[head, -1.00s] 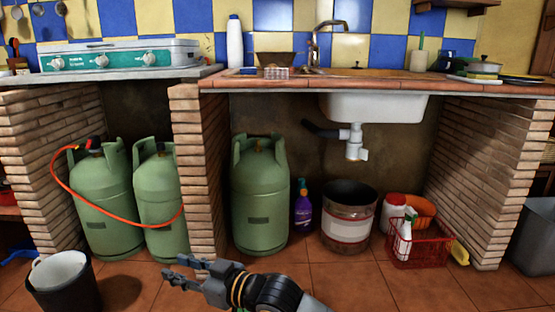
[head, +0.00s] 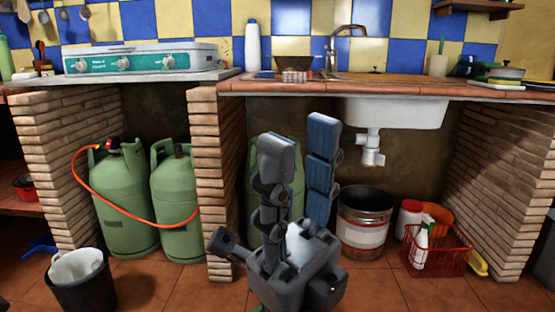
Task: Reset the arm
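My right gripper (head: 300,140) stands upright in the lower middle of the head view, close to the camera, its fingers pointing up. The fingers are apart with nothing between them, so it is open and empty. It hides most of a green gas cylinder (head: 262,160) under the counter behind it. My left gripper is not in view.
A brick counter (head: 400,88) with a sink (head: 395,112) spans the back. Gas cylinders (head: 122,205), a metal bucket (head: 363,215) and a red basket (head: 440,258) stand beneath. A black bin (head: 85,290) is at lower left. Tiled floor lies clear in front of the bucket.

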